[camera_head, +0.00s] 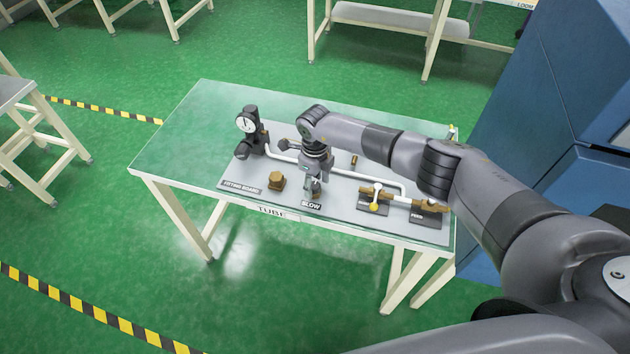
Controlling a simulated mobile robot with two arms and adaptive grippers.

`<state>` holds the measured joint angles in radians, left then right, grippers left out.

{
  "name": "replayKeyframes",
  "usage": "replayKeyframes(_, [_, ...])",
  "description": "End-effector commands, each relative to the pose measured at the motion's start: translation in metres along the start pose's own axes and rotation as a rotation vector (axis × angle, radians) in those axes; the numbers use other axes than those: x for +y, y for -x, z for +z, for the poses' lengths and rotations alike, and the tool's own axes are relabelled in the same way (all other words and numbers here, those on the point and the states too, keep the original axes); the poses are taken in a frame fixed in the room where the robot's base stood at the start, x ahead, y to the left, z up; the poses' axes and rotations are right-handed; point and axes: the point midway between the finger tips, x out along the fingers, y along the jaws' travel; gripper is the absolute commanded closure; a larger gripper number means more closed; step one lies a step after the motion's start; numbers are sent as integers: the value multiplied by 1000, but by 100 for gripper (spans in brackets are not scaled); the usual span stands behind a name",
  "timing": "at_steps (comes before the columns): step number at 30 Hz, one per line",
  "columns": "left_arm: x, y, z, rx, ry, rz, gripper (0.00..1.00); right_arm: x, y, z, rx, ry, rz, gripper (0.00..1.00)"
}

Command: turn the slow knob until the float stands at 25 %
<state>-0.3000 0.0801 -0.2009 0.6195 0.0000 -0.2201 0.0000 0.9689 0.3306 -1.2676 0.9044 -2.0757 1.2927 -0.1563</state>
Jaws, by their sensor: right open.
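My right gripper (315,190) points down over the front middle of the grey board, just behind a small dark label (311,205) that reads like SLOW or BLOW. Its jaws are open. It hides most of whatever stands behind that label, so I cannot make out the slow knob or tell whether the gripper touches it. I cannot pick out a float or its scale. A round white dial gauge (246,123) on a dark fitting stands at the board's back left. My left gripper is not in view.
The board lies on a glass-topped table (180,140). A brown hexagonal piece (277,181) sits left of the gripper. White piping, a yellow-knobbed valve (374,207) and a brass fitting (405,199) lie to the right. A blue cabinet (560,90) stands at right. The table's left end is clear.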

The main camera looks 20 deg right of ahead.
Motion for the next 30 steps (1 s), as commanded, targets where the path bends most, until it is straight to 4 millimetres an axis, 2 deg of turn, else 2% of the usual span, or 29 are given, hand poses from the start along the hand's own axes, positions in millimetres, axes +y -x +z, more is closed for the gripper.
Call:
replayKeyframes(11, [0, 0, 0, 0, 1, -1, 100, 0, -4, 0, -1, 1, 0, 54])
replayKeyframes(30, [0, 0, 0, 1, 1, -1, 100, 0, -4, 0, -1, 0, 0, 97])
